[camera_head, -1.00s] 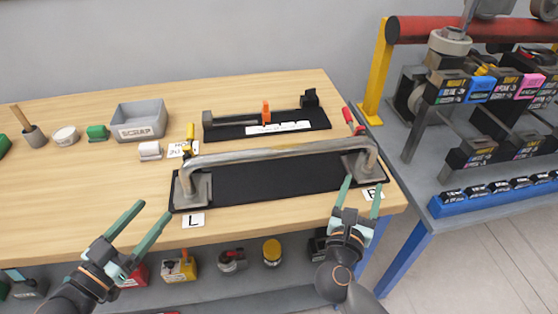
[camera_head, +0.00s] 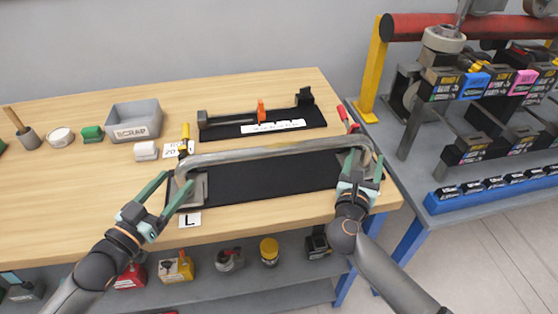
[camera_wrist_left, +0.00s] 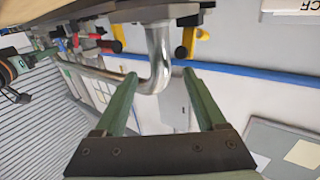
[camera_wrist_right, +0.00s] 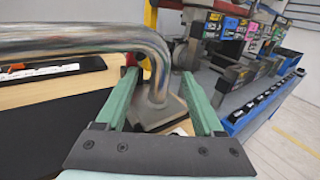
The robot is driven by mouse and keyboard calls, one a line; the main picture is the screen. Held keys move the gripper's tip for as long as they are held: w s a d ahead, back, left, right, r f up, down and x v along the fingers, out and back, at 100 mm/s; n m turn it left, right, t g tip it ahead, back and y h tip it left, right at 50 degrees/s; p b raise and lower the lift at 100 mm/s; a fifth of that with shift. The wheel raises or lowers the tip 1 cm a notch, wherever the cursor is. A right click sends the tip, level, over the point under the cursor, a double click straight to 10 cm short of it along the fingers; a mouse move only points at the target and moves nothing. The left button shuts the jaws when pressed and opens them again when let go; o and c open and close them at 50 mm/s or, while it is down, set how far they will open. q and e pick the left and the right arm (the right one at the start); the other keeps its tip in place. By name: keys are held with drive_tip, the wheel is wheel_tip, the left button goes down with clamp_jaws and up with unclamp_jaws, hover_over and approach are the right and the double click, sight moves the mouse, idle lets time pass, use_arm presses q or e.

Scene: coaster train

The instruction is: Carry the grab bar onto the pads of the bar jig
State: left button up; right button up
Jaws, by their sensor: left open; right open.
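The grab bar (camera_head: 270,152) is a grey metal tube with bent ends and square end plates, standing on a black mat (camera_head: 260,184) on the wooden table. The bar jig (camera_head: 262,123), a dark base with an orange clamp, lies behind it. My left gripper (camera_head: 172,190) is open at the bar's left end; the bent tube shows ahead of its fingers in the left wrist view (camera_wrist_left: 158,60). My right gripper (camera_head: 362,166) is open at the right end. In the right wrist view the bar's right leg (camera_wrist_right: 157,80) stands between its fingers, no grip visible.
A yellow-handled tool (camera_head: 185,136) and a red-handled one (camera_head: 348,118) stand near the bar's ends. A rack of boxes (camera_head: 480,90) stands right.

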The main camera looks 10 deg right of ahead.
sight(176, 176)
use_arm(q)
drive_tip(key=shift+x, duration=1.8)
use_arm(e)
drive_tip(key=shift+x, duration=1.8)
use_arm(q)
clamp_jaws()
use_arm(e)
clamp_jaws()
use_arm(q)
drive_tip(key=shift+r, duration=0.4)
use_arm(e)
drive_tip(key=shift+r, duration=0.3)
